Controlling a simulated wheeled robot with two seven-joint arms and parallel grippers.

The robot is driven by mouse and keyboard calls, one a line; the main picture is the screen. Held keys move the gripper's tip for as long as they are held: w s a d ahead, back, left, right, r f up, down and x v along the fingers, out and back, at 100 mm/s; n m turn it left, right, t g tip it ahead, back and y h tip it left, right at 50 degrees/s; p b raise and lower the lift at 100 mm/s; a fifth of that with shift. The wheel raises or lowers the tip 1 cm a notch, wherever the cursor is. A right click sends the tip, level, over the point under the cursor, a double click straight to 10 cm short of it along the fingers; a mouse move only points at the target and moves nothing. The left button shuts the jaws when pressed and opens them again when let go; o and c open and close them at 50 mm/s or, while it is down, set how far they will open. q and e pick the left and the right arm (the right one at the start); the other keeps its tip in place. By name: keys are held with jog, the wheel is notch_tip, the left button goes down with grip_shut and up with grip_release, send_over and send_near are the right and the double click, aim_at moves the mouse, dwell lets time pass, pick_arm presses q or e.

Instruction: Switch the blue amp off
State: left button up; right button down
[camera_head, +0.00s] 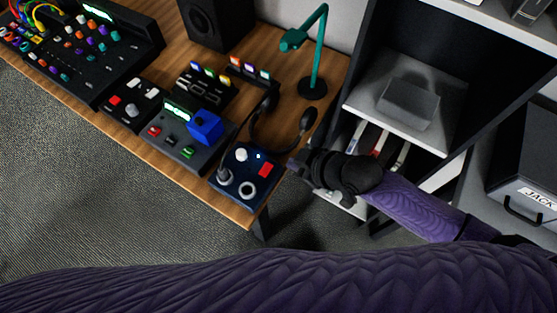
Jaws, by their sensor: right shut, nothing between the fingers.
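The blue amp (240,201) is a dark blue box near the right front corner of the wooden desk. On its top are a white knob (241,155), a red switch (265,170), a plug-like grey post (224,176) and a round socket (247,190). A small pale light spot (258,156) shows near its back edge. I cannot tell which way the switch is tipped. My right gripper (293,164) is shut and empty, just right of the amp, with a small gap from the red switch. My left gripper is out of view.
Left of the amp stands a device with a bright blue block (206,127). Headphones (306,120) and a green lamp (313,88) stand behind the amp. A shelf unit (400,130) is at the right. My purple arm fills the bottom.

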jog(key=b, duration=0.5)
send_over(265, 164)
jog(key=s+d, duration=0.1)
jog(key=s, duration=0.1)
jog(key=f, duration=0.8)
jog(key=shift+d, duration=0.2)
jog(key=shift+d+f+b, duration=0.2)
jog(key=shift+f+b, duration=0.6)
jog(key=shift+f, duration=0.65)
jog(key=shift+w, duration=0.1)
